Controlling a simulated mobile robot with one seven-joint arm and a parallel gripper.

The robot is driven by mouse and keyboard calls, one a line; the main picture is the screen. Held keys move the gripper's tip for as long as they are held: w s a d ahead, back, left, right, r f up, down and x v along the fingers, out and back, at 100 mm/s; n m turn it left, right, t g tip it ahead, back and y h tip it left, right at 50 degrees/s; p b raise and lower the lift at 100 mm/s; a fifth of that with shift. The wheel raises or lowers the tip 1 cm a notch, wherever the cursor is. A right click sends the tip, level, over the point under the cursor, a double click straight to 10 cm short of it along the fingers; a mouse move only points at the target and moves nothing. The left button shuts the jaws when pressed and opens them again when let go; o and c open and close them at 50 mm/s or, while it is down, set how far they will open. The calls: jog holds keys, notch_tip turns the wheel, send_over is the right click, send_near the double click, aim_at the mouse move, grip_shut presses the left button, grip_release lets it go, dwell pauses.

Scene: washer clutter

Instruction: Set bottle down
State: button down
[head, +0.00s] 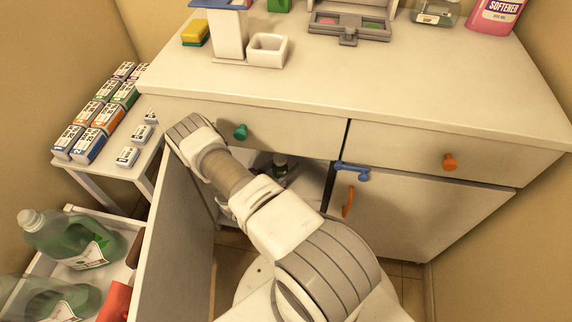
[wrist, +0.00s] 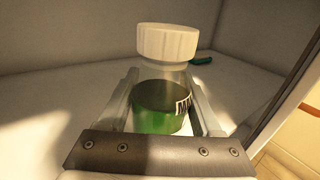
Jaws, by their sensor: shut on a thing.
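In the head view my arm reaches to the open left side of the white cabinet (head: 290,130), and my gripper is hidden. A small dark bottle shape (head: 280,163) shows inside the cabinet; I cannot tell if it is the held one.
The open cabinet door (head: 175,255) stands left of my arm. A tray (head: 72,210) with large green bottles (head: 75,240) is at lower left. A side table (head: 148,160) holds several small boxes. A small green thing (wrist: 203,61) lies behind the held bottle.

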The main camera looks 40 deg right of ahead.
aim_at(274, 173)
jog(key=shift+f, duration=0.1)
jog(key=shift+c, duration=0.3)
grip_release()
jog(key=shift+a, duration=0.2)
jog(key=a, duration=0.3)
jog(key=s+a+p, duration=0.1)
jog(key=a, duration=0.6)
jog(key=shift+s+a, duration=0.2)
jog(key=shift+a, duration=0.15)
jog(key=shift+s+a, duration=0.1)
jog(key=shift+a, duration=0.3)
jog(key=shift+s, duration=0.15)
